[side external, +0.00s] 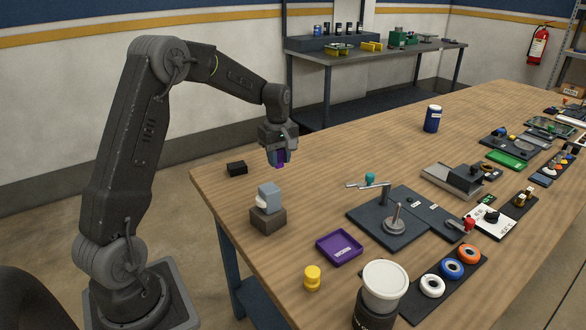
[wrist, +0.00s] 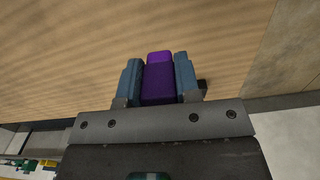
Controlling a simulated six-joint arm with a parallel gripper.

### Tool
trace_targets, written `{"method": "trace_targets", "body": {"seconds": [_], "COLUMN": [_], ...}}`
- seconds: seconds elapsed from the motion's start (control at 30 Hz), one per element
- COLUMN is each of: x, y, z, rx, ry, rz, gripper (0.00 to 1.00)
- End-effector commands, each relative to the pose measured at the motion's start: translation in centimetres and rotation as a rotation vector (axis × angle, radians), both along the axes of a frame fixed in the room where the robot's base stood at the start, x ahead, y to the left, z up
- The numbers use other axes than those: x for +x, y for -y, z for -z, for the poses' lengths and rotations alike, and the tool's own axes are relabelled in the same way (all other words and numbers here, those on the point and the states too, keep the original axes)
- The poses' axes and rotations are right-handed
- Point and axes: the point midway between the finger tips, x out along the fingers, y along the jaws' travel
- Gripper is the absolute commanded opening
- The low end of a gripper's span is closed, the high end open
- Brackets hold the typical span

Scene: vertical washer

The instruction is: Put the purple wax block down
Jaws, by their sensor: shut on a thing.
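The purple wax block (wrist: 159,80) is between the two blue-grey fingers of my gripper (wrist: 159,82) in the wrist view. The fingers are shut on its sides. In the side external view the block (side external: 279,158) shows as a small purple patch at the tip of my gripper (side external: 280,157). The gripper points down and holds the block above the wooden table (side external: 320,200), near its far left part. A shallow purple tray (side external: 339,247) lies on the table nearer the camera, with a white label and nothing visible in it.
A small black block (side external: 237,168) lies left of my gripper. A brown block with a grey piece (side external: 268,207) stands in front of it. Bare table lies right of the gripper.

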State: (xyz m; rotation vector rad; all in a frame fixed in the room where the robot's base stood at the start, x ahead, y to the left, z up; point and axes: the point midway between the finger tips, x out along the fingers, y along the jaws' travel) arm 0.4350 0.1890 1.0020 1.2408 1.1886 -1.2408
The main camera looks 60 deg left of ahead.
Motion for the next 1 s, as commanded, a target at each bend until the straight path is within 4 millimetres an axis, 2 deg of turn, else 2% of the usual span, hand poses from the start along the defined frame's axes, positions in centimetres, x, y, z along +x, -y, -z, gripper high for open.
{"method": "trace_targets", "body": {"seconds": [0.17, 0.3, 0.4, 0.53, 0.67, 1.0], "x": [-0.4, -0.9, -1.6, -2.4, -2.0, 4.2], "y": [-4.8, -10.2, -13.5, -16.2, -16.8, -13.4], "z": [-0.4, -0.5, -0.6, -0.6, -0.1, 4.2], "rx": [0.001, 0.000, 0.001, 0.000, -0.001, -0.001], "ry": [0.001, 0.000, 0.001, 0.000, -0.001, -0.002], "rz": [-0.019, -0.033, -0.040, -0.043, -0.042, -0.038], "gripper": [0.07, 0.07, 0.07, 0.07, 0.07, 0.07]}}
